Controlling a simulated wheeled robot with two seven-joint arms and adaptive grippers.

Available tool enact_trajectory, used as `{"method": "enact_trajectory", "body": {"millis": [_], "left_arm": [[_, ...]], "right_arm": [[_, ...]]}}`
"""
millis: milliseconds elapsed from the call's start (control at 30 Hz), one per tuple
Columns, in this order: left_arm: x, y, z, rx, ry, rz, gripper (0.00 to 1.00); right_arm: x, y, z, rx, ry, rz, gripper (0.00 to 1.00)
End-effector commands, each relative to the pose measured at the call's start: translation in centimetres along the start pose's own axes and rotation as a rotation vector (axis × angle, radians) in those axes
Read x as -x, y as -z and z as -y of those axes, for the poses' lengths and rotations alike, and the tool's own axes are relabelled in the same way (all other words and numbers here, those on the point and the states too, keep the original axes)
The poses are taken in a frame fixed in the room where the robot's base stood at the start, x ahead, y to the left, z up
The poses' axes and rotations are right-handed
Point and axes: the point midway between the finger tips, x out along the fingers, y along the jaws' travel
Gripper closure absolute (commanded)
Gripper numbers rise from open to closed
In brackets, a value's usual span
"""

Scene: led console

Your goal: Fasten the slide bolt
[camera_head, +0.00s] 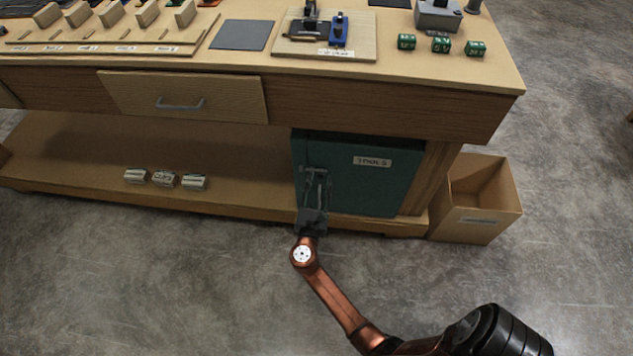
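A green cabinet (365,187) with a "TOOLS" label stands under the workbench, and its door looks closed. Grey metal hardware at the left edge of the door is likely the slide bolt, but it blends with my gripper and its position cannot be made out. My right gripper (316,178) is in front of the door's left edge, with its fingers pointing toward the hardware. Whether the fingers touch or hold anything is unclear. My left gripper is not in view.
The workbench top (470,70) overhangs the cabinet. A closed-looking drawer (225,97) is left of it. An open cardboard box (475,222) stands right of the cabinet. Several small labelled blocks (165,180) sit on the lower shelf (90,165). The floor in front is clear.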

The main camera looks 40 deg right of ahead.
Motion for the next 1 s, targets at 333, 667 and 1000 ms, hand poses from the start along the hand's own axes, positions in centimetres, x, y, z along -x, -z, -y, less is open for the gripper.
{"method": "enact_trajectory", "body": {"millis": [333,667,1000], "left_arm": [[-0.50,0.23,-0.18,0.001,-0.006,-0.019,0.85],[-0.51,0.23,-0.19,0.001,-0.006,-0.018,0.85],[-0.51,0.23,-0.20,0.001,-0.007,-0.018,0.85]], "right_arm": [[-0.69,-0.04,-0.04,0.000,-0.001,0.000,0.66],[-0.68,-0.01,-0.02,0.000,-0.001,-0.001,0.87],[-0.67,0.00,-0.03,-0.001,-0.001,-0.001,1.00]]}}
